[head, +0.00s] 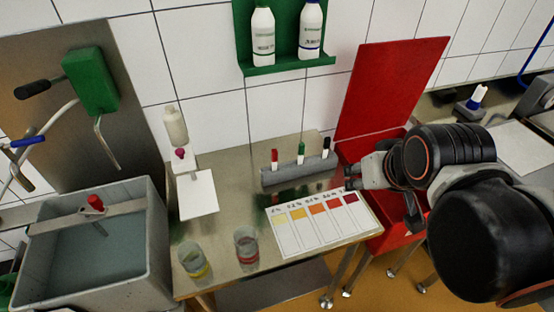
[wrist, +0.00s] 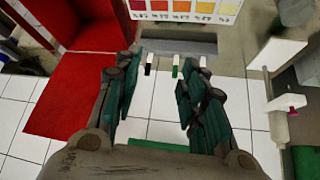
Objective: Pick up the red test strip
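The red-topped test strip (head: 275,160) stands upright at the left end of a grey rack (head: 290,176) on the steel table. A green-topped strip (head: 301,152) and a black-topped strip (head: 326,148) stand to its right in the same rack. My gripper (head: 352,178) is right of the rack, near the red box, apart from the red strip. In the wrist view my gripper (wrist: 160,78) is open with nothing held. There the black-topped strip (wrist: 149,66) and the green-topped strip (wrist: 175,68) show between the fingers; the red one is beside the right finger, partly hidden.
A colour chart (head: 312,222) lies in front of the rack. Two glasses, one with yellow liquid (head: 193,260) and one with red (head: 246,246), stand at the front. A red box with a raised lid (head: 390,90) is at the right. A white stand (head: 198,194) is at the left.

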